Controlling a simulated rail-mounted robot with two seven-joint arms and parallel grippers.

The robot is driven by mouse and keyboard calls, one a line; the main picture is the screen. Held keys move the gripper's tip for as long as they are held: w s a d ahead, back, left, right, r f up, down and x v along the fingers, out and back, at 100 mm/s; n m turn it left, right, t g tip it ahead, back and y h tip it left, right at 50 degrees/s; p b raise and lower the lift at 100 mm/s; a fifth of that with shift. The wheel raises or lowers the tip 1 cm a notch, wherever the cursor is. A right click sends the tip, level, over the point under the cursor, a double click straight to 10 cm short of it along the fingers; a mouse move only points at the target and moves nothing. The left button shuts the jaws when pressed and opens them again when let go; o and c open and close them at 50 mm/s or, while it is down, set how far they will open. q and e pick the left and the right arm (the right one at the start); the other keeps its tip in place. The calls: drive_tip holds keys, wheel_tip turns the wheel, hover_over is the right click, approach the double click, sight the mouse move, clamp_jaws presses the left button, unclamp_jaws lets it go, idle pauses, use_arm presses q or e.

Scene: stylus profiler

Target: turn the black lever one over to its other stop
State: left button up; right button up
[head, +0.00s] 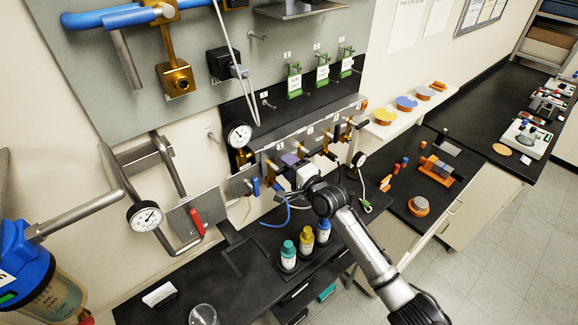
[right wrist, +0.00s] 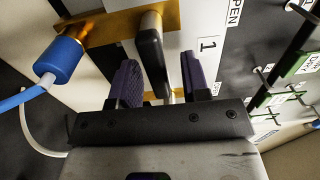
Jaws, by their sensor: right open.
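The black lever one (right wrist: 152,58) shows in the right wrist view as a dark upright bar on a brass valve body (right wrist: 100,32). A label "1" and the word "OPEN" are on the panel to its right. My right gripper (right wrist: 161,78) is open, with one purple-padded finger on each side of the lever. In the head view my right gripper (head: 289,162) is at the left part of the valve row and hides most of lever one. My left gripper is not in view.
A blue fitting (right wrist: 58,60) with a blue hose sits left of the lever. Other brass valves (head: 329,142) continue to the right. Bottles (head: 288,256) stand on the black bench below. A round gauge (head: 238,134) is above, and a red-handled valve (head: 196,221) is at left.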

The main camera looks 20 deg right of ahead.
sight(270, 155)
clamp_jaws()
idle(0.4)
drive_tip(key=shift+r, duration=0.1)
drive_tip(key=n, duration=0.2)
drive_tip(key=r+n+p, duration=0.1)
drive_tip(key=n, duration=0.1)
drive_tip(key=shift+a+r+n, duration=0.15)
drive_tip(key=shift+r+n, duration=0.05)
drive_tip(key=shift+n, duration=0.2)
drive_tip(key=n, duration=0.3)
drive_tip(key=r+n+p, duration=0.1)
drive_tip(key=shift+s+a+r, duration=0.1)
drive_tip(key=shift+s+a, duration=0.1)
drive_tip(key=shift+a, duration=0.2)
drive_tip(key=n, duration=0.3)
drive_tip(key=a+n+p, duration=0.1)
drive_tip(key=n, duration=0.1)
drive_tip(key=shift+s+r, duration=0.2)
drive_tip(key=shift+r, duration=0.15)
drive_tip(key=shift+s+a+n+p, duration=0.1)
drive_tip(key=shift+a+n+p, duration=0.2)
drive_tip(key=shift+n, duration=0.7)
drive_tip(key=shift+s+a+n+p, duration=0.1)
drive_tip(key=shift+a+n, duration=0.25)
drive_tip(key=shift+n, duration=0.65)
